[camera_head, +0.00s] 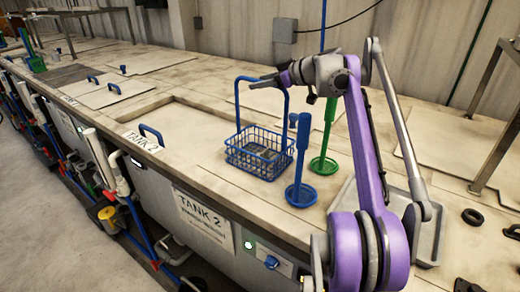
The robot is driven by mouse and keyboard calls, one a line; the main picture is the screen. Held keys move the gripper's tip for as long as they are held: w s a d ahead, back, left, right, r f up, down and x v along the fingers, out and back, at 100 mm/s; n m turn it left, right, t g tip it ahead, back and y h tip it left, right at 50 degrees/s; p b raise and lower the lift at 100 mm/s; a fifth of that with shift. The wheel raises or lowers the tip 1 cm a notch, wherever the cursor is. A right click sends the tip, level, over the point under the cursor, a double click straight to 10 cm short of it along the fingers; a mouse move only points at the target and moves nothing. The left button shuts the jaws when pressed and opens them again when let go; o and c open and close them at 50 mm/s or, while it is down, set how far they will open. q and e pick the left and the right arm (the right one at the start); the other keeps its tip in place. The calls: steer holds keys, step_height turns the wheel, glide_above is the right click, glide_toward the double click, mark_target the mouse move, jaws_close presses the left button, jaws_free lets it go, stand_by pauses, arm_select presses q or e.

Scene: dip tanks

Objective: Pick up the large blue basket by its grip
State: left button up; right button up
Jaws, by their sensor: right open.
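The large blue basket (256,163) is a wire basket standing upright on the worktop beside the Tank 2 opening. Its tall grip (238,102) arches up over it. Some small grey items lie inside; I cannot make out what they are. My right gripper (262,82) reaches in from the right at the top of the grip and overlaps it in the picture. It is open; I cannot tell whether the grip lies between its fingers. My left gripper is not in view.
A blue plunger-like tool (301,193) and a green one (324,163) stand close right of the basket. A grey tray (428,238) and black rings (473,216) lie farther right.

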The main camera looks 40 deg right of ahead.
steer(key=shift+w+a+f, duration=0.1)
steer(key=shift+w+f, duration=0.15)
steer(key=shift+w, duration=0.25)
steer(key=shift+s, duration=0.15)
steer(key=shift+c, duration=0.9)
jaws_close()
